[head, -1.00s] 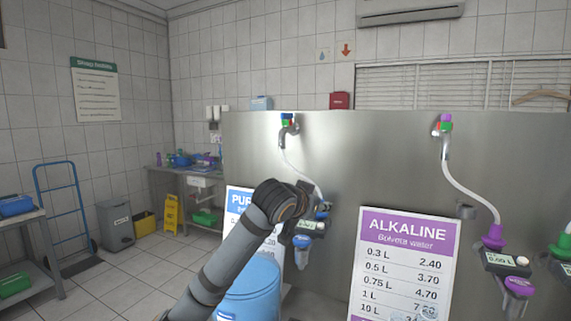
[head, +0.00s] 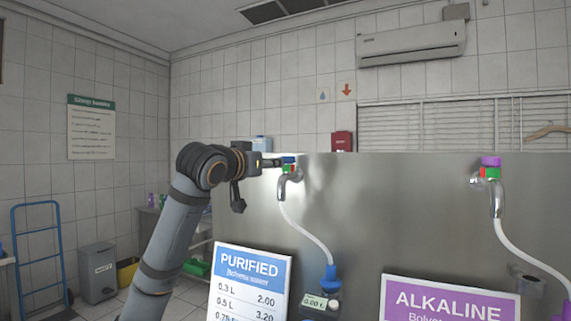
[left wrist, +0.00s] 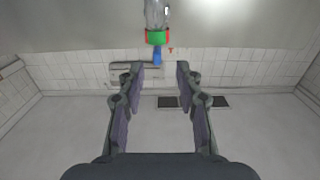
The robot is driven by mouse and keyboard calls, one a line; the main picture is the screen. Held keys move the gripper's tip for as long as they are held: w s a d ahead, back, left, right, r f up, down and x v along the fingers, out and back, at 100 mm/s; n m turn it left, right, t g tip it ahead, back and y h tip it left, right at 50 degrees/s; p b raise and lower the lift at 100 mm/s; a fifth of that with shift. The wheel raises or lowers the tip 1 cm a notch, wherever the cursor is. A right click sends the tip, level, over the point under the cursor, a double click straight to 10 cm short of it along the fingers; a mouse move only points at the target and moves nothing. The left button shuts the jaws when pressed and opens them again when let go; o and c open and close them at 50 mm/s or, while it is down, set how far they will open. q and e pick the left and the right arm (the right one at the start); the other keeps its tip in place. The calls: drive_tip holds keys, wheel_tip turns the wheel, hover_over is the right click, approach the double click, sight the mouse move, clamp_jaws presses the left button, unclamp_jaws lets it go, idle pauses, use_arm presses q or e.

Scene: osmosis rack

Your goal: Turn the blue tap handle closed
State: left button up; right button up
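The tap with the blue handle (head: 289,159) is at the top left of the steel panel, above the PURIFIED sign. It has red and green parts and a chrome spout (head: 290,185) with a white hose. In the left wrist view the blue handle (left wrist: 157,55) appears upside down, just ahead of the fingertips and roughly centred between them, below the green part (left wrist: 156,38). My left gripper (left wrist: 160,68) is open and empty. In the head view it (head: 275,162) is just left of the tap, level with the handle. Contact cannot be told. My right gripper is out of view.
The steel panel (head: 400,215) fills the right side. The PURIFIED sign (head: 248,275) stands below the tap, and the ALKALINE sign (head: 445,300) is further right. A second tap with a purple handle (head: 490,161) is at right. A red box (head: 342,141) is behind the panel's top.

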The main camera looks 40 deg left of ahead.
sight(286, 159)
use_arm(q)
drive_tip(key=p+x, duration=0.1)
drive_tip(key=x, duration=0.1)
drive_tip(key=p+x, duration=0.2)
drive_tip(key=r+p+x, duration=0.1)
drive_tip(key=x, duration=0.1)
drive_tip(key=shift+w+d+r+p, duration=0.1)
drive_tip(key=shift+w+d+p, duration=0.1)
drive_tip(key=shift+w+p, duration=0.2)
drive_tip(key=p+x, duration=0.1)
drive_tip(key=x, duration=0.1)
drive_tip(key=shift+w+a, duration=0.15)
drive_tip(key=shift+w, duration=0.25)
drive_tip(key=shift+f, duration=0.2)
drive_tip(key=shift+c, duration=0.7)
drive_tip(key=c, duration=0.5)
clamp_jaws()
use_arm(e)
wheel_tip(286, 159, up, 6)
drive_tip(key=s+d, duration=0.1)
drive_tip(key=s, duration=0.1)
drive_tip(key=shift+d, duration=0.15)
